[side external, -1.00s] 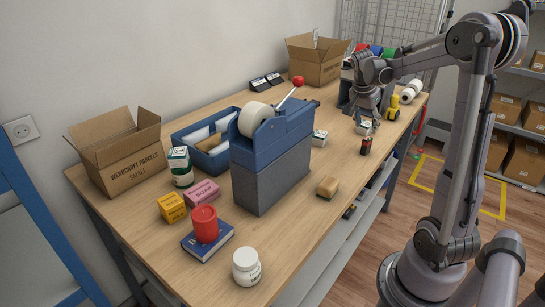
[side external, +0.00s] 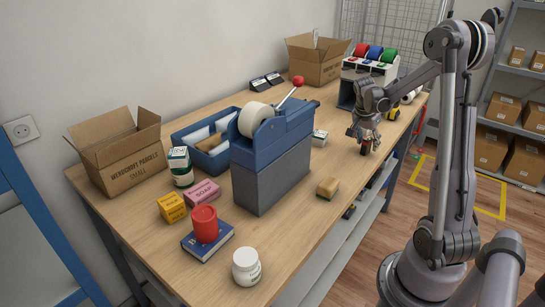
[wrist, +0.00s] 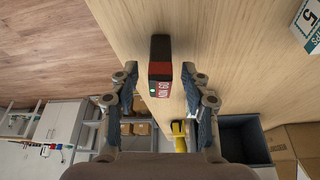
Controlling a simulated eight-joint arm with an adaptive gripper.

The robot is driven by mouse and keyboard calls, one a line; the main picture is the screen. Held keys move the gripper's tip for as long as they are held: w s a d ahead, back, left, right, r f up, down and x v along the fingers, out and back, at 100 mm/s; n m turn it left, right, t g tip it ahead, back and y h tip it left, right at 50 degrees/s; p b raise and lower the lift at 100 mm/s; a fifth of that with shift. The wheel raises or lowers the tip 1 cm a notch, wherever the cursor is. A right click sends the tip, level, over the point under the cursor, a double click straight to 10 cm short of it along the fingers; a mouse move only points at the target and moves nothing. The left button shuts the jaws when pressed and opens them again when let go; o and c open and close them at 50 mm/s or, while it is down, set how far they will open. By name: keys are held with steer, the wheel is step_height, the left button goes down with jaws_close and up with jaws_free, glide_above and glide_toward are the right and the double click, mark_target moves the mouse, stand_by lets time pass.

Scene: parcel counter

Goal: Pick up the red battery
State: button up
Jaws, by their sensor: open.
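The red battery (wrist: 160,68) is a small red and black block with white lettering, standing near the table's edge. In the wrist view it lies between the two fingertips of my gripper (wrist: 158,72), with a gap visible on at least the right side. My gripper is open. In the side view my gripper (side external: 363,136) points down over the battery (side external: 366,147), whose upper part is hidden by the fingers. I cannot tell whether a finger touches it.
A white and green box (wrist: 308,25) lies to the right in the wrist view. A yellow object (wrist: 179,137) stands beyond the battery. The table edge is close by.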

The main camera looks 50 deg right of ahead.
jaws_close()
steer(key=shift+r, duration=0.1)
